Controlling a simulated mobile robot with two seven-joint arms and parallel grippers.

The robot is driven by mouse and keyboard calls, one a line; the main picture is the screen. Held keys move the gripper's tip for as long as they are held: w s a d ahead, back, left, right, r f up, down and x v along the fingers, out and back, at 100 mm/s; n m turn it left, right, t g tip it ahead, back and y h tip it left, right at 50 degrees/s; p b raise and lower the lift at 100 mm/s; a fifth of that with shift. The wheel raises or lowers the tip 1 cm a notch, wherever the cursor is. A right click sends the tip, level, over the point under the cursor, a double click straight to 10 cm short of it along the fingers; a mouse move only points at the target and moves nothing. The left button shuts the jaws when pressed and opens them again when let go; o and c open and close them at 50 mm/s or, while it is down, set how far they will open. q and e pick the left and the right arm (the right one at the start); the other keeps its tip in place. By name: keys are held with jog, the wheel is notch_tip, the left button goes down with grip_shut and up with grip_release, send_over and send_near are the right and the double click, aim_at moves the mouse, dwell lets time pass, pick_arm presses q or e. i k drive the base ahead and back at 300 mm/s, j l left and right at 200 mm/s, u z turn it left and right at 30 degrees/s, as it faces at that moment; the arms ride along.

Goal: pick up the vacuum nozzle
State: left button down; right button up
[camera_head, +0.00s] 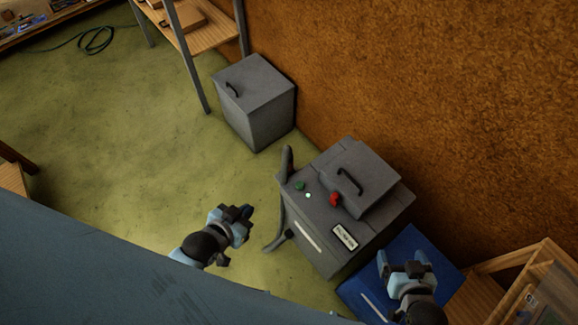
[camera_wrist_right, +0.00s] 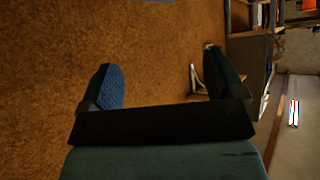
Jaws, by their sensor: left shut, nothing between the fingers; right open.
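A grey box-shaped machine (camera_head: 325,215) stands on the floor against the wall in the head view. A grey tube-like piece, which looks like the vacuum nozzle (camera_head: 286,162), stands upright at its back left corner. A grey hose (camera_head: 274,241) shows at the machine's left side. My left gripper (camera_head: 240,212) is shut and empty, left of the machine and apart from the nozzle. My right gripper (camera_head: 403,259) is open over the blue surface right of the machine. Its spread fingers show in the right wrist view (camera_wrist_right: 160,85) with nothing between them.
The machine has a handled lid (camera_head: 350,175), a red knob (camera_head: 335,199) and a green button (camera_head: 299,186). A grey bin (camera_head: 255,105) stands behind it. A blue surface (camera_head: 408,243) and wooden frame (camera_head: 510,262) are at right. The floor (camera_head: 130,140) at left is open.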

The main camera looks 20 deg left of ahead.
aim_at(291, 171)
jog(key=u, duration=2.7)
jog(key=i+z, duration=0.1)
jog(key=z, duration=3.1)
jog(key=j+z, duration=0.9)
